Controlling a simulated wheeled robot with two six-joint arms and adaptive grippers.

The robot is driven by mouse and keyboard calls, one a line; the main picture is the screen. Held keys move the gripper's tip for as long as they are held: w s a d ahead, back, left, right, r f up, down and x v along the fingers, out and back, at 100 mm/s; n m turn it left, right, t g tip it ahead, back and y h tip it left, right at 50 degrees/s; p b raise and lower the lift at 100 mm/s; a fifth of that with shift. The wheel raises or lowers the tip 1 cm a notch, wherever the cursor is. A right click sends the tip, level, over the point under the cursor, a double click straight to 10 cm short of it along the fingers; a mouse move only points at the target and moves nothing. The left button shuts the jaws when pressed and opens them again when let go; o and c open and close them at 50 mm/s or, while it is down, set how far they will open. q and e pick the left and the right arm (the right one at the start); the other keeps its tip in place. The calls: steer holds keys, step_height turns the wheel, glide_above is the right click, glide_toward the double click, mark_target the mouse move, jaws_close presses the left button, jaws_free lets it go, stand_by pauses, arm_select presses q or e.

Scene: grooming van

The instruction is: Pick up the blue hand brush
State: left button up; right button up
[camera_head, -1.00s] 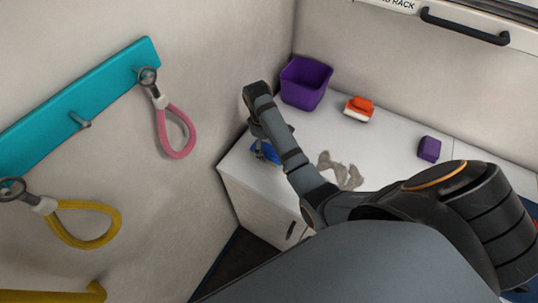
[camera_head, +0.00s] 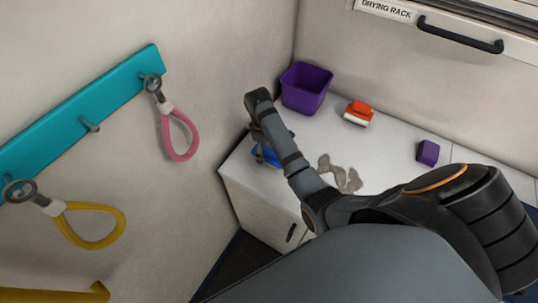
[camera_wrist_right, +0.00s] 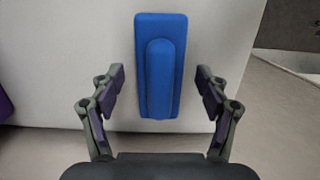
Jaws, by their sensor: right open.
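The blue hand brush (camera_head: 262,154) lies on the white counter near its left end, mostly hidden behind my right arm in the head view. In the right wrist view the brush (camera_wrist_right: 160,62) is upright in the picture, with its raised handle toward me. My right gripper (camera_wrist_right: 160,88) is open, with one finger on each side of the brush's lower part and a gap on both sides. The fingers do not touch the brush. In the head view the right gripper's fingers are hidden by the arm. My left gripper is not in view.
On the counter (camera_head: 390,163) stand a purple bin (camera_head: 305,88), an orange and white brush (camera_head: 358,113) and a purple block (camera_head: 428,152). Grey-brown smears (camera_head: 340,172) lie near my arm. A teal rack (camera_head: 85,122) with pink (camera_head: 180,138) and yellow loops (camera_head: 95,228) hangs on the left wall.

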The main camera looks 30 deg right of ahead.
steer(key=c, duration=1.3)
